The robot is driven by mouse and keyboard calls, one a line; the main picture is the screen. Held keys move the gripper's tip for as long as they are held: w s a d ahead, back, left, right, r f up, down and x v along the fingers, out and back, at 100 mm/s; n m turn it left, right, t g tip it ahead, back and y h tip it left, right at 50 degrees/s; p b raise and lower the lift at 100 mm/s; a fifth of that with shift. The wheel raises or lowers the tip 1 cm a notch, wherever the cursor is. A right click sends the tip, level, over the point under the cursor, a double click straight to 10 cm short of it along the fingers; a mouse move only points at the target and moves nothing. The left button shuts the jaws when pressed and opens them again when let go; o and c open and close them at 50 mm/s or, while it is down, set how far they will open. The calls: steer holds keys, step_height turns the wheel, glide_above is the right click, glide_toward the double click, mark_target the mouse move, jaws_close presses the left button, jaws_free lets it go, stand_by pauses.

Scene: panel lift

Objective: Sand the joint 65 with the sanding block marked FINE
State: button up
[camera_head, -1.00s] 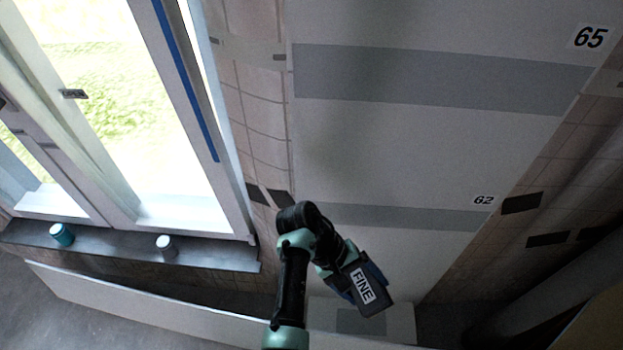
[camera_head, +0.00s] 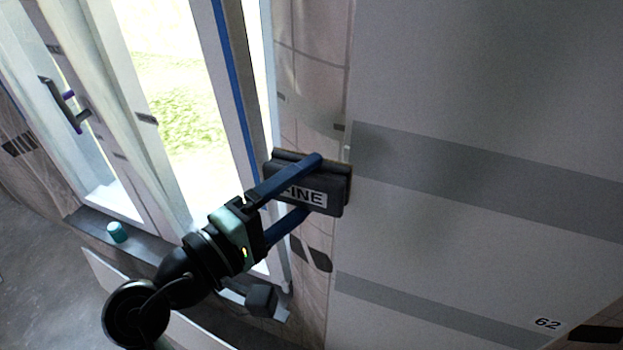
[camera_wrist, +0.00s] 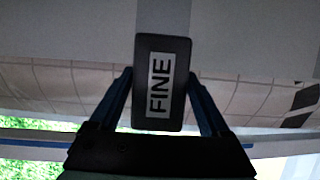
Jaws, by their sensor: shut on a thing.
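My gripper (camera_head: 312,186) is shut on the dark sanding block (camera_head: 338,195), whose white label reads FINE. The block also shows between the two blue fingers in the wrist view (camera_wrist: 146,110). The joint 65 is the wide upper grey band (camera_head: 450,180) on the white panel. Its number label is out of the head view now. The block is at the left end of that band, near the panel's left edge. In the wrist view the grey band (camera_wrist: 165,16) runs up from behind the block. I cannot tell whether the block touches the panel.
A narrower grey band (camera_head: 430,312) marked 62 (camera_head: 547,323) lies lower on the panel. A window (camera_head: 175,95) with a blue strip is left of the panel. A teal-topped can (camera_head: 117,232) stands on the sill. The panel right of the block is clear.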

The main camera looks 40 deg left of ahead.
steer(key=w, duration=0.1)
steer(key=w+a, duration=0.1)
steer(key=w, duration=0.3)
steer(key=shift+w+a+b, duration=0.1)
steer(key=shift+a+b, duration=0.25)
steer(key=shift+b, duration=0.05)
steer(key=o, duration=0.7)
steer(key=shift+w+a, duration=0.1)
steer(key=shift+w, duration=0.2)
steer(key=shift+c, duration=0.2)
steer(key=c, duration=0.9)
steer(key=shift+s, duration=0.1)
